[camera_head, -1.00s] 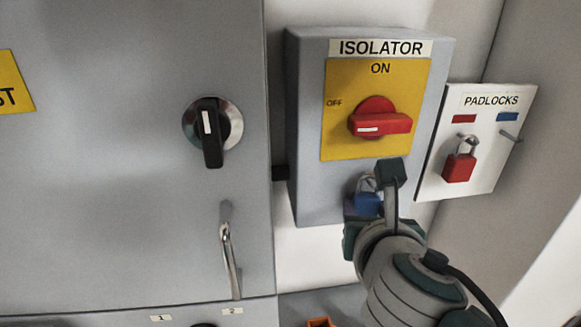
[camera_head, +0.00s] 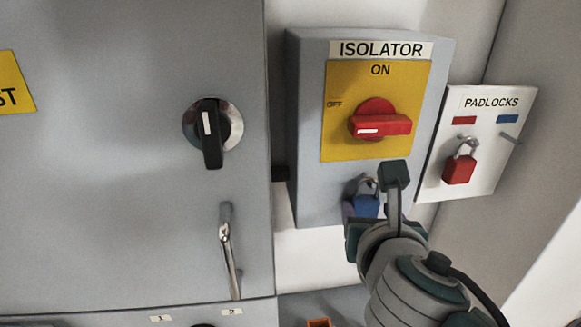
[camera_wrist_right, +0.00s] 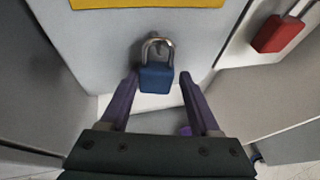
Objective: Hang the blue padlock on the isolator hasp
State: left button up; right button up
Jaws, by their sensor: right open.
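The blue padlock (camera_head: 366,205) is at the lower part of the grey isolator box (camera_head: 308,150), below the yellow plate. In the right wrist view the blue padlock (camera_wrist_right: 157,78) is upright with its silver shackle up against the box face. The hasp itself is hard to make out; a small metal piece (camera_head: 370,182) shows at the shackle's top. My right gripper (camera_wrist_right: 157,77) is open, with one purple finger on each side of the padlock and a gap at both sides. In the head view my right gripper (camera_head: 378,210) partly covers the padlock. My left gripper is not in view.
A red padlock (camera_head: 459,168) hangs on the white padlocks board (camera_head: 430,180) at right; the peg (camera_head: 510,137) under the blue label is empty. The red isolator handle (camera_head: 380,125) is above. A cabinet with a black knob (camera_head: 209,140) and metal handle (camera_head: 229,250) stands left.

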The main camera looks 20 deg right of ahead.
jog(key=shift+a, duration=0.35)
jog(key=shift+s+a+r, duration=0.2)
jog(key=shift+a, duration=0.05)
jog(key=s+a+r+m+g+y+p, duration=0.1)
jog(key=s+r+m+g+y+p, duration=0.1)
jog(key=s+m, duration=0.5)
jog(key=s+a+r+m+g+y+p, duration=0.2)
jog(key=s+r+m+p, duration=0.3)
jog(key=s+m, duration=0.3)
jog(key=s+a+r+m+g+y+p, duration=0.2)
jog(key=s+r+m+g+p, duration=0.2)
jog(key=m, duration=0.9)
jog(key=s, duration=0.3)
jog(key=shift+s+a+r+y, duration=0.2)
jog(key=shift+a+r+y, duration=0.05)
jog(key=shift+y, duration=0.05)
